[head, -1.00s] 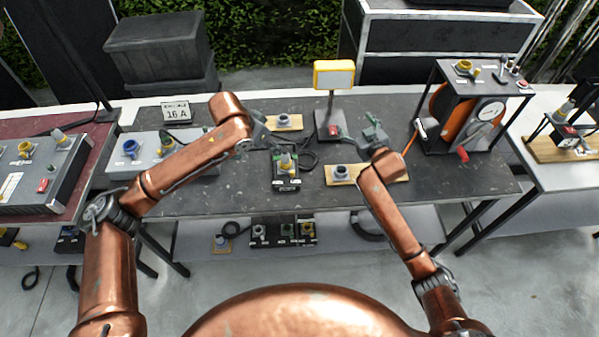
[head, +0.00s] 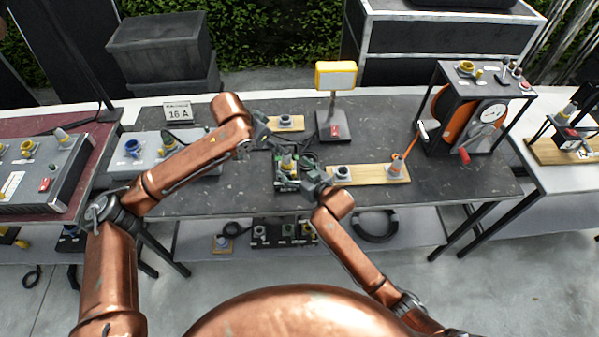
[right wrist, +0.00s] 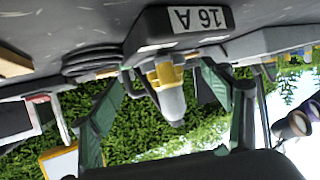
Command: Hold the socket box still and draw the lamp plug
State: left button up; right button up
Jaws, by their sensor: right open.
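The dark socket box (head: 284,187) stands mid-table. In the right wrist view, the box (right wrist: 150,28) appears upside down with a 16 A label. A yellow-and-grey plug (right wrist: 168,88) sits in it; it also shows in the head view (head: 287,162). The lamp (head: 335,75) stands behind, with a yellow frame and a dark base. My right gripper (right wrist: 165,82) is open, its green fingers on either side of the plug with visible gaps. In the head view, my right gripper (head: 300,176) partly covers the box. My left gripper (head: 264,136) is at the box's far left; its jaws are unclear.
A wooden board (head: 368,175) with a grey socket and an orange-cabled plug (head: 396,165) lies to the right. Another small board (head: 286,124) lies behind. A cable reel in a black frame (head: 440,134) stands at right, a grey panel (head: 130,165) at left. Black cable coils lie beside the box.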

aim_at(292, 167)
jog(key=shift+x, duration=1.75)
jog(key=shift+c, duration=0.4)
